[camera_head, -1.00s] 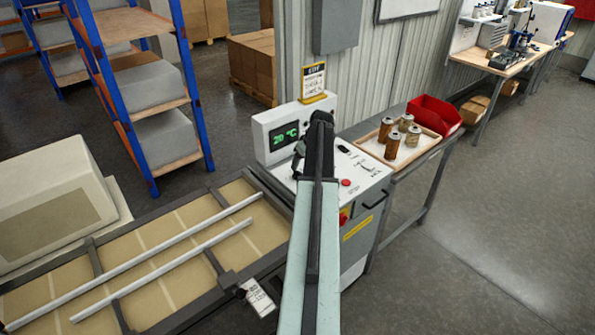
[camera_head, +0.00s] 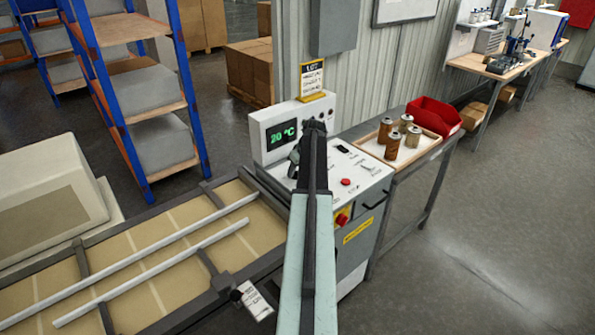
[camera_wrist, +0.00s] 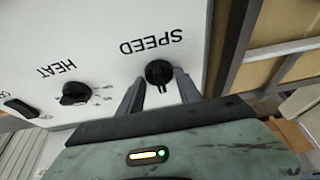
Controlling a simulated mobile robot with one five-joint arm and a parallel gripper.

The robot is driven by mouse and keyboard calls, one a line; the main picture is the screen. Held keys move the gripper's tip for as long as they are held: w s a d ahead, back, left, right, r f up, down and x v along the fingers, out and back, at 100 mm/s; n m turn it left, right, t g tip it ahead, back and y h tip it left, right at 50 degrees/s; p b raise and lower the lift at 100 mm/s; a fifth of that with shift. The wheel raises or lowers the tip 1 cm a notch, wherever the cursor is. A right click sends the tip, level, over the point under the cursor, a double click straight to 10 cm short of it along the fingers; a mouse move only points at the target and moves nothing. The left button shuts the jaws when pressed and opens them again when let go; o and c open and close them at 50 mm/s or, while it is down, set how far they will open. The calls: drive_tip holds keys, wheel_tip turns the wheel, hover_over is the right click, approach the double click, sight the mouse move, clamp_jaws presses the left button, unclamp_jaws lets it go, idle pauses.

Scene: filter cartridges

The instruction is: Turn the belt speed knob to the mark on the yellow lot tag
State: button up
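The belt speed knob (camera_wrist: 158,73) is a round black knob under the printed word SPEED on the white panel in the wrist view. My gripper (camera_wrist: 159,78) is open, with one finger on each side of the knob and gaps showing between; I cannot tell how deep the fingers reach around it. In the head view my gripper (camera_head: 300,158) is over the control panel, and my arm hides the speed knob. The yellow-edged lot tag (camera_head: 312,78) stands upright on top of the control box (camera_head: 262,125); its small print is unreadable here.
A HEAT knob (camera_wrist: 75,93) and a black switch (camera_wrist: 20,108) are beside the speed knob. The panel also has a red button (camera_head: 346,182). A green display (camera_head: 283,135) reads 20 °C. A conveyor (camera_head: 130,270) lies left; a tray of cartridges (camera_head: 432,147) and red bin (camera_head: 434,116) stand right.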

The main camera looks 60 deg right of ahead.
drive_tip(key=shift+m+h, duration=0.3)
drive_tip(key=shift+a+m, duration=0.1)
drive_tip(key=shift+m, duration=0.4)
drive_tip(key=m+g+h, duration=0.1)
drive_tip(key=m, duration=0.2)
drive_tip(key=shift+a, duration=0.1)
drive_tip(key=m+g+h, duration=0.1)
drive_tip(key=m, duration=0.3)
drive_tip(key=shift+w, duration=0.1)
drive_tip(key=shift+m+g+h, duration=0.3)
drive_tip(key=shift+m+g, duration=0.3)
drive_tip(key=shift+m, duration=1.1)
drive_tip(key=o, duration=1.3)
drive_tip(key=shift+o, duration=0.2)
